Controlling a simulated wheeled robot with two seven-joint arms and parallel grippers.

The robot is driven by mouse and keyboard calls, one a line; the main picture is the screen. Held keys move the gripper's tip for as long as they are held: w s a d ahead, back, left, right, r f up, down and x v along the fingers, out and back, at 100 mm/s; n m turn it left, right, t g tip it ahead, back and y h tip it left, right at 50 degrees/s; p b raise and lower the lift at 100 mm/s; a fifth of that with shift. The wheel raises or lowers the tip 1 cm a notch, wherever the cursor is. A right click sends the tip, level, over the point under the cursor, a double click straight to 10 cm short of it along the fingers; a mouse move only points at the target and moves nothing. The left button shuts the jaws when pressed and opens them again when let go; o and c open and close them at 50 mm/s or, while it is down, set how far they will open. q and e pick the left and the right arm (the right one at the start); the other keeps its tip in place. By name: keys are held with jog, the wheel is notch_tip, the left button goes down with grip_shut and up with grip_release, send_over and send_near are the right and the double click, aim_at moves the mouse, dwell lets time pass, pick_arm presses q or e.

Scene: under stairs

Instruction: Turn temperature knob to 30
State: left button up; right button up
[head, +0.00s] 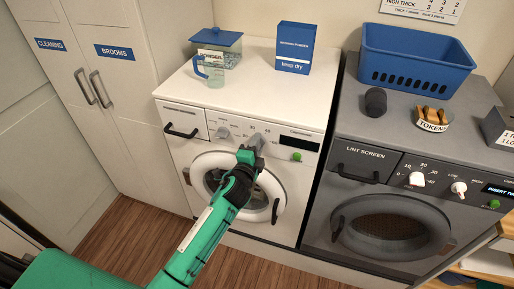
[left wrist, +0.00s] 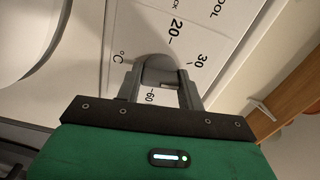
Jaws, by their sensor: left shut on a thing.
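The grey temperature knob (head: 257,139) is on the front panel of the white washing machine (head: 306,108). My left gripper (head: 248,151) reaches it from the front and hides part of it. In the left wrist view the two fingers of my left gripper (left wrist: 160,88) are shut on the sides of the knob (left wrist: 158,66). Printed marks 20, 30, 60 and °C show around the knob, with 30 beside the right finger. I cannot tell which mark the knob points to. My right gripper is not in view.
A second grey knob (head: 222,132) sits left on the same panel, with a green button (head: 297,157) to the right. The grey dryer (head: 392,150) stands beside the washer, with a blue basket (head: 414,60) on it. A blue box (head: 294,48) stands on the washer.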

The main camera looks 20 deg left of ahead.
pick_arm(q)
jog(key=n, duration=0.3)
jog(key=shift+n, duration=0.6)
jog(key=o, duration=1)
jog(key=s+b, duration=0.4)
jog(key=s, duration=1)
jog(key=shift+a, duration=0.25)
